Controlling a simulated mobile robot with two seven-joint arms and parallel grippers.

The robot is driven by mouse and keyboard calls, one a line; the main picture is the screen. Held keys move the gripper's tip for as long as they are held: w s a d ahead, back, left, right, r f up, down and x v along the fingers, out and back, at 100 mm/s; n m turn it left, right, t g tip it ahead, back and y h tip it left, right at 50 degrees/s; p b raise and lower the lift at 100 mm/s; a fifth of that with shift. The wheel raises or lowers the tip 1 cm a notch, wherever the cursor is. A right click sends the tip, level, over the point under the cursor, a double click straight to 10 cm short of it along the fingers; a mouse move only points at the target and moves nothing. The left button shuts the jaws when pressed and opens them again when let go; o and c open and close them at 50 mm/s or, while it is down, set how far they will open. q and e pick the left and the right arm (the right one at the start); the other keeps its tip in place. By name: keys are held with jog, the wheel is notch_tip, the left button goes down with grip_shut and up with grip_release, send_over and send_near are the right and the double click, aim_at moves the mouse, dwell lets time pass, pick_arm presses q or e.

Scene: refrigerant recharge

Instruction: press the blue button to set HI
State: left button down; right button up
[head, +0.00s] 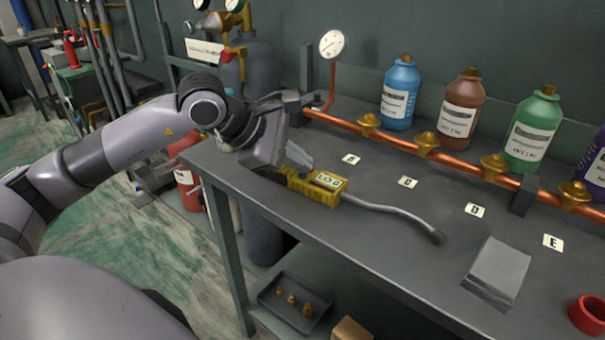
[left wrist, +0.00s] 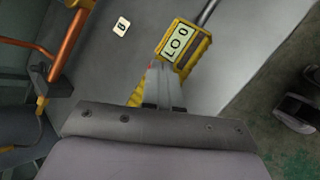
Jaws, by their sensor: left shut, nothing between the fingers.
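A yellow handheld detector (head: 314,188) with a bent grey probe (head: 400,212) lies on the grey workbench near its left end. Its display (head: 329,181) reads "LO 0" in the left wrist view (left wrist: 177,42). A small blue patch, likely the blue button (head: 304,187), shows beside the display in the head view. I cannot make it out in the left wrist view, where the fingers cover part of the detector body. My left gripper (head: 299,158) is shut and empty, its fingertips (left wrist: 161,68) close to the detector's button end. I cannot tell whether they touch it. My right gripper is not in view.
A copper pipe (head: 470,160) with brass valves runs along the bench's back, before several coloured bottles (head: 401,95). Letter cards (head: 474,210) lie in front of it. A grey block (head: 497,272) and red cup (head: 588,314) stand right. The bench's front edge is near the detector.

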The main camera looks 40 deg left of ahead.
aim_at(298, 179)
pick_arm(q)
jog(key=shift+f, duration=0.2)
jog(key=shift+r, duration=0.1)
dwell(0.4)
jog(key=shift+r+p, duration=0.35)
jog(key=shift+r, duration=0.35)
notch_tip(298, 179, up, 5)
jog(key=p, duration=0.3)
dwell(0.7)
